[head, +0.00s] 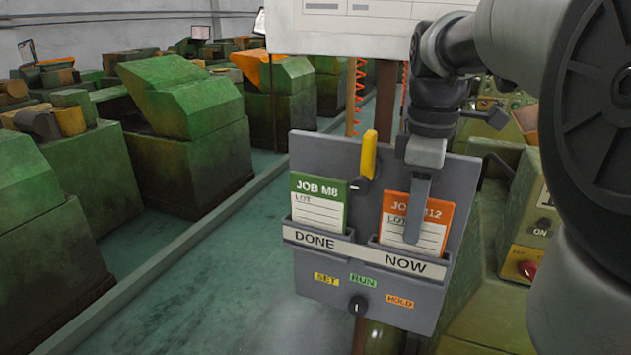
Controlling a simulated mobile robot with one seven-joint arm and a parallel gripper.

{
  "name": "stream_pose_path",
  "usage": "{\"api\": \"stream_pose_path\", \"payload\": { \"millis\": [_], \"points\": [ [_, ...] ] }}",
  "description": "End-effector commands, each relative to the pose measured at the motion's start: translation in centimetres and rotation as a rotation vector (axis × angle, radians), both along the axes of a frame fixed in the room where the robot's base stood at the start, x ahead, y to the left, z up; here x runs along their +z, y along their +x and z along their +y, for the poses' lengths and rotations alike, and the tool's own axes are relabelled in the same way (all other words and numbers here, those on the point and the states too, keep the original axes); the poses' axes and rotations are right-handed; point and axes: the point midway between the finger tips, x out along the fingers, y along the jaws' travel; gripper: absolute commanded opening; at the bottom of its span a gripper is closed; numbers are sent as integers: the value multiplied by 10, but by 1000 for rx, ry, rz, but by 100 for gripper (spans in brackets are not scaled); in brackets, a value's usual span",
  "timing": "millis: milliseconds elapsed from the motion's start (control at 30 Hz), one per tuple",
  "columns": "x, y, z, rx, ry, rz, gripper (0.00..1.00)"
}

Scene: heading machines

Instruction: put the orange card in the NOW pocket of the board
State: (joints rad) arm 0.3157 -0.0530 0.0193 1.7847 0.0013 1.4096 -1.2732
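The grey board (309,154) faces me, tilted a little in the picture. The orange card (398,218), marked JOB M12, stands in the NOW pocket (409,262) on the right, its lower edge hidden behind the pocket front. A green card (318,208), marked JOB M8, stands in the DONE pocket (314,241) on the left. My gripper (413,238) points down in front of the orange card and covers part of its lettering. Only one finger shows clearly, so I cannot tell whether it is open, or whether it touches the card.
A yellow lever (368,155) sticks up between the cards. A dark knob (358,304) sits at the board's bottom among the SET, RUN and HOLD labels. A white sheet (335,30) hangs above. Green machines (185,115) stand at left; the floor (235,285) left of the board is clear.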

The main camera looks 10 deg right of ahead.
Motion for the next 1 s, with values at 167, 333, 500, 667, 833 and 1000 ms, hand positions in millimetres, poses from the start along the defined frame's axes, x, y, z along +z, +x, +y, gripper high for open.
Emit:
{"api": "stream_pose_path", "payload": {
  "millis": [167, 333, 500, 667, 833, 1000],
  "points": [
    [1, 0, 0, 0, 0, 0, 27],
    [18, 1, 0, 0, -1, -3, 27],
    [49, 1, 0, 1, -1, -3, 27],
    [71, 1, 0, 1, -1, -2, 27],
    [79, 0, 0, 0, 0, 0, 27],
    [79, 0, 0, 0, 0, 0, 27]
  ]
}}
